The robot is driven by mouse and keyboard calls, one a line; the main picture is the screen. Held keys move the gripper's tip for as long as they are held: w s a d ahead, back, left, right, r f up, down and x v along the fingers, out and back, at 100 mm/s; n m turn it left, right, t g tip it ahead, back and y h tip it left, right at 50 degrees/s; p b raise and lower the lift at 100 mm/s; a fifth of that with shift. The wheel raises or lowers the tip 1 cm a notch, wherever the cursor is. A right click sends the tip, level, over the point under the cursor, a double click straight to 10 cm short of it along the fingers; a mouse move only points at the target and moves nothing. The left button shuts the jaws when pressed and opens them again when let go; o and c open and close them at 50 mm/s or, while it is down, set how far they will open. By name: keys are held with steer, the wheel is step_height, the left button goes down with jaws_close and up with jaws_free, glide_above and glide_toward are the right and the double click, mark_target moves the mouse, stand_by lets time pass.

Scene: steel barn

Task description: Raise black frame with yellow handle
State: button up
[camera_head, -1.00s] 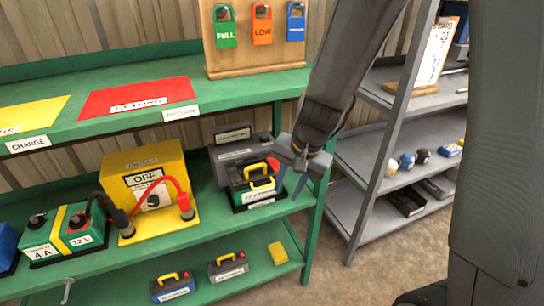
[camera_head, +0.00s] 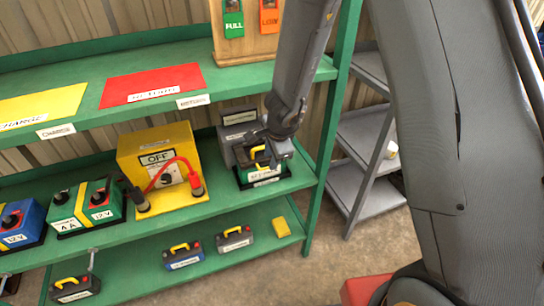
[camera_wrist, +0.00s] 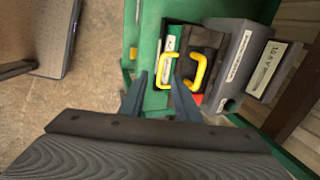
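A black frame with a yellow handle (camera_head: 256,153) stands on the middle shelf in front of a grey box, close to my arm's end. In the wrist view two yellow handles show side by side: the left one (camera_wrist: 166,71) on a green and white body, the right one (camera_wrist: 199,71) over a black body (camera_wrist: 200,42). My gripper (camera_wrist: 162,76) is open. The left handle lies between its fingertips in that view; I cannot tell whether either finger touches it. In the head view my wrist (camera_head: 280,125) partly hides the handles and the fingers.
A grey box (camera_wrist: 240,65) stands beside the black body. A yellow OFF box (camera_head: 150,150) with a red cable is to the left. The green upper shelf (camera_head: 225,82) hangs above, a green post (camera_head: 328,140) right. Smaller yellow-handled packs (camera_head: 183,255) lie on the lower shelf.

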steer(key=b+x, duration=0.3)
steer(key=x, duration=0.1)
steer(key=shift+w+f, duration=0.15)
steer(key=shift+f, duration=0.2)
steer(key=c, duration=0.7)
